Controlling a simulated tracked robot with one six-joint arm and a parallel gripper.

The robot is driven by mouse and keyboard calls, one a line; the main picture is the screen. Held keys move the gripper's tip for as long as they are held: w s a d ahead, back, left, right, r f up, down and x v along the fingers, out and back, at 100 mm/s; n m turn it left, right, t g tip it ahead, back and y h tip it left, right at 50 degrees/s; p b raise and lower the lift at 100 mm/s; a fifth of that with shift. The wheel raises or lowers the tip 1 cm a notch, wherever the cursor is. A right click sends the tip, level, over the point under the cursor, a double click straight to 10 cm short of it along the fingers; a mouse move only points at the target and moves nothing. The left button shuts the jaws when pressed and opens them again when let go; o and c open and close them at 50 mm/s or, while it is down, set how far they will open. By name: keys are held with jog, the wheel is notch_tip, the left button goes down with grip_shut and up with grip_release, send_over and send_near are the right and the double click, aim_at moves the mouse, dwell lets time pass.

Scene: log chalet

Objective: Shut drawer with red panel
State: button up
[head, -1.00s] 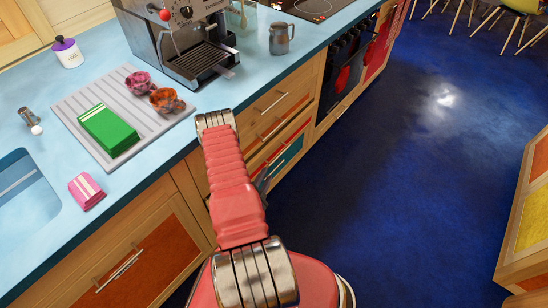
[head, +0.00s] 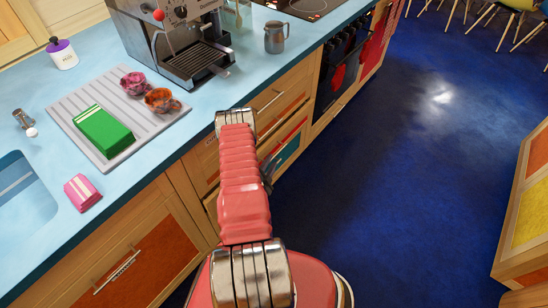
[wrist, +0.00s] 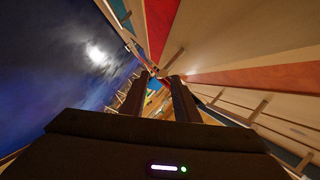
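A stack of wooden drawers is under the counter, partly behind my arm in the head view. A wooden edge left of my arm seems to stick out, but my arm hides how far any drawer is open. My gripper (head: 268,176) is mostly hidden behind my arm, close to the drawer fronts. In the wrist view its two dark fingers (wrist: 158,95) are apart, with nothing seen between them.
The blue counter (head: 225,95) holds a coffee machine (head: 185,45), a metal jug (head: 275,37) and a drying mat (head: 75,100) with a green packet and two cups. An oven (head: 342,70) is beyond the drawers. The dark blue floor (head: 400,200) is clear to the right.

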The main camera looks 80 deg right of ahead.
aim_at(274, 157)
jog(key=shift+x, duration=2.5)
jog(key=shift+c, duration=0.3)
jog(key=shift+f, duration=0.1)
grip_shut()
jog(key=shift+a, duration=0.1)
